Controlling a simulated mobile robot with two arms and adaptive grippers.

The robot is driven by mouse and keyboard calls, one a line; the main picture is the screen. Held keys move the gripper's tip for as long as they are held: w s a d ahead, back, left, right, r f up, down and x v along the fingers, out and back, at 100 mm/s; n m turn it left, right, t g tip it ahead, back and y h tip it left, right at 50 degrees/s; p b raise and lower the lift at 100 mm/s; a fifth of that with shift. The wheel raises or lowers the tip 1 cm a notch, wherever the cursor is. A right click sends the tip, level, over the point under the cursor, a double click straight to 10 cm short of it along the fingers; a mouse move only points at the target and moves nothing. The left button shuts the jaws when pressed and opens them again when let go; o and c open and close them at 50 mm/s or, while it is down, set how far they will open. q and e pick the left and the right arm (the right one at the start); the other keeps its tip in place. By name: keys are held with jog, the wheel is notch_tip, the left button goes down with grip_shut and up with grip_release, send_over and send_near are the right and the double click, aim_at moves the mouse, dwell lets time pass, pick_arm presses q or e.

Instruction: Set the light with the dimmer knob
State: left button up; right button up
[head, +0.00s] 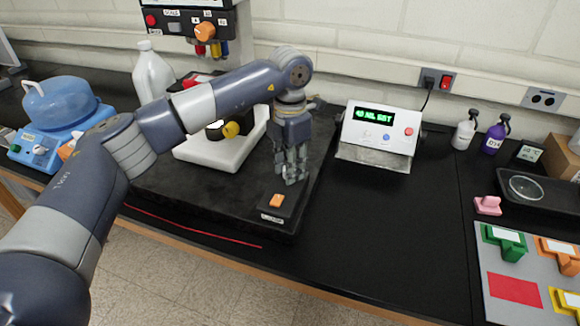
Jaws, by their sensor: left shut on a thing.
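My left gripper (292,178) points down at the front right of a black base (180,190). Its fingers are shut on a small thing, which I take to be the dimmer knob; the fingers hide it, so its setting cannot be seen. A white stand with a yellow knob (231,129) is on the base behind my left arm, partly hidden. No lit lamp can be made out. My right gripper is out of view.
A white box with a green display (373,117) stands to the right of the gripper. A blue device (60,105) and a white jug (153,73) are at left. Bottles (465,130) and a grey board with coloured blocks (510,290) are at right. The middle-right bench is clear.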

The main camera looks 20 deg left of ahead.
pick_arm(q)
jog(key=shift+r, duration=0.1)
jog(key=o, duration=1.1)
notch_tip(320, 180, up, 12)
dwell(1.3)
